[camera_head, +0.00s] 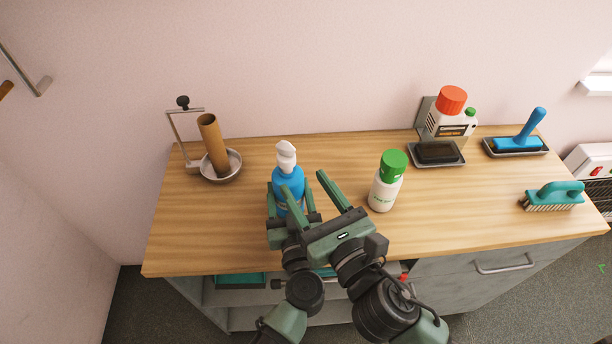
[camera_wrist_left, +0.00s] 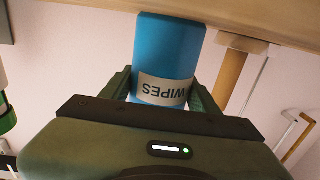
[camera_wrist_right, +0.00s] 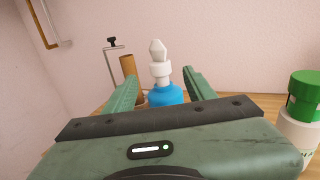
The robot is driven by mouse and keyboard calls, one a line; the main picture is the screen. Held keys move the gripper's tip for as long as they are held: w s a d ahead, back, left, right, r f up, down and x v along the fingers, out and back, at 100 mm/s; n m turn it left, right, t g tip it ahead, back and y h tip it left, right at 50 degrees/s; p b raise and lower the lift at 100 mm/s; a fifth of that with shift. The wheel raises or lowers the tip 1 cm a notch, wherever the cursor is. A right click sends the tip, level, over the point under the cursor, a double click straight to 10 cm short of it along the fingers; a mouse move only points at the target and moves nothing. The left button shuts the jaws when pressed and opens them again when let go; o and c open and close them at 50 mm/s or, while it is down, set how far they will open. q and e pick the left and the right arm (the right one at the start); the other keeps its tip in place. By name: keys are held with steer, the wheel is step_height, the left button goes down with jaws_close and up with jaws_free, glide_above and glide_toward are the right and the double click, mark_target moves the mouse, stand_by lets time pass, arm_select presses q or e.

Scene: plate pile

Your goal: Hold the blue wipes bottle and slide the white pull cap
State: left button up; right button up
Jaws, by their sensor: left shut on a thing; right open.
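The blue wipes bottle (camera_head: 288,181) stands upright on the wooden counter, left of its middle. It has a white pull cap (camera_head: 286,156) on top. My left gripper (camera_head: 290,200) is shut on the bottle's body; in the left wrist view the WIPES label (camera_wrist_left: 165,90) shows between its fingers (camera_wrist_left: 165,88). My right gripper (camera_head: 332,192) is open and empty, just right of the bottle. In the right wrist view the white cap (camera_wrist_right: 160,68) and blue shoulder (camera_wrist_right: 165,96) show beyond and between the open fingers (camera_wrist_right: 158,88). The fingers do not appear to touch the cap.
A white bottle with a green lid (camera_head: 385,190) stands close to the right of my right gripper. A metal bowl (camera_head: 232,172) with a brown tube (camera_head: 212,142) is at the left. A red-capped container (camera_head: 449,118), trays and brushes (camera_head: 554,196) are at the right.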

arm_select(q)
steer(key=o, duration=1.8)
steer(key=shift+o, duration=0.2)
